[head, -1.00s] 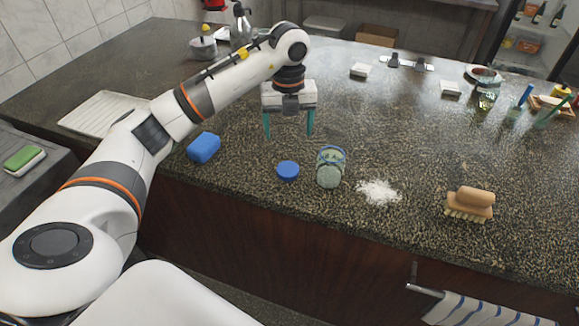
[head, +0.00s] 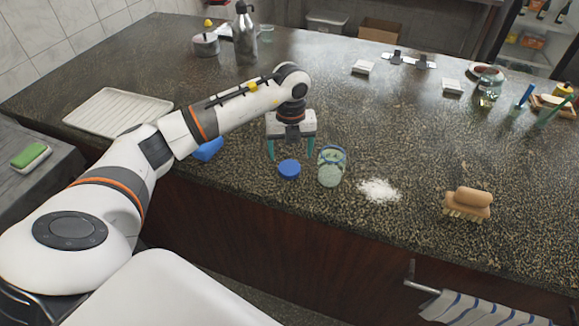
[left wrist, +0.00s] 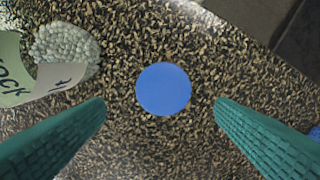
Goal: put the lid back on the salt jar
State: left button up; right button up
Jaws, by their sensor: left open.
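The blue round lid (head: 289,169) lies flat on the speckled counter, left of the salt jar. The salt jar (head: 331,167) is a greenish glass jar; in the head view I cannot tell for sure whether it stands or lies. My left gripper (head: 291,152) is open and empty, pointing down above and just behind the lid. In the left wrist view the lid (left wrist: 163,89) shows ahead of and between the two teal fingers (left wrist: 160,118), touching neither. Part of the jar's label (left wrist: 40,82) shows at the left there. My right gripper is not in view.
A heap of white salt (head: 378,190) lies right of the jar, with a wooden brush (head: 468,204) farther right. A blue sponge (head: 208,149) is partly hidden behind my left arm. A white drainer tray (head: 118,110) lies at the left. The counter's front edge is close to the lid.

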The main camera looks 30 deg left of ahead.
aim_at(289, 166)
pick_arm(q)
jog(key=f, duration=0.1)
jog(key=f+p, duration=0.1)
jog(key=f, duration=0.1)
jog(key=shift+s+f, duration=0.25)
jog(key=shift+f, duration=0.15)
jog(key=shift+a+f+p, duration=0.1)
jog(key=shift+f+p, duration=0.2)
jog(key=shift+f, duration=0.15)
jog(key=c, duration=1)
